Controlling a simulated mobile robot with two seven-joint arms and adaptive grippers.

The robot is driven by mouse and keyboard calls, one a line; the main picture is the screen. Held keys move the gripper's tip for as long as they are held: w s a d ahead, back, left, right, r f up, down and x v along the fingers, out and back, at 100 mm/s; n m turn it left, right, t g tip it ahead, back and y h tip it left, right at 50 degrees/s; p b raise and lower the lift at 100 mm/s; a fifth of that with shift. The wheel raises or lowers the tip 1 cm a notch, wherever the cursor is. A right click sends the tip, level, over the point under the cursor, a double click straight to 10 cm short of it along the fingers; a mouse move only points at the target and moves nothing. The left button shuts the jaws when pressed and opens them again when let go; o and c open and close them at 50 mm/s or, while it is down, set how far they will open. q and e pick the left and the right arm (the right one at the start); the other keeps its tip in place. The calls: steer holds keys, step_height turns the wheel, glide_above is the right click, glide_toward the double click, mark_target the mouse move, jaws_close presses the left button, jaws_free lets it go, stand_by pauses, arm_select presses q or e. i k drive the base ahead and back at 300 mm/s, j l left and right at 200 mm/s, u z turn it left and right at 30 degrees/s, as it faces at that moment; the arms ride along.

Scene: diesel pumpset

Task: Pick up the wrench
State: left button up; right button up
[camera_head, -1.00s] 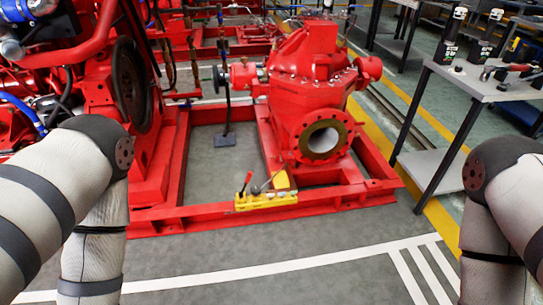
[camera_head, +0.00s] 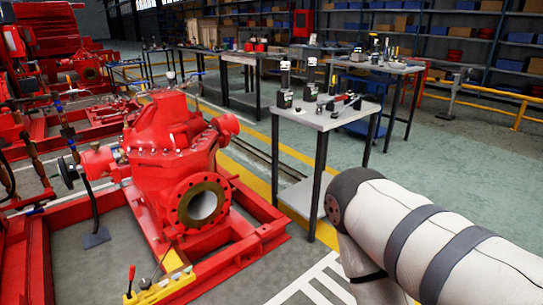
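I cannot make out a wrench for sure. Small dark and metallic tools (camera_head: 343,101), one with a bit of red, lie on the near grey-topped table (camera_head: 312,118) right of centre, too small to name. A yellow tray (camera_head: 165,291) with a red-handled item (camera_head: 131,279) sits on the red pump frame at the lower left; its other contents are unclear. My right arm comes in at the lower right, in front of the table, but its gripper is out of frame. My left arm and gripper are out of view.
A red pump (camera_head: 165,150) on a red base frame (camera_head: 258,238) fills the left. Dark bottle-like items (camera_head: 284,86) stand on the near table. More tables (camera_head: 385,66) and shelving (camera_head: 455,40) stand behind. Green floor (camera_head: 465,170) at the right is open.

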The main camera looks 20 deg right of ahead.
mark_target(360, 95)
steer(key=z, duration=1.25)
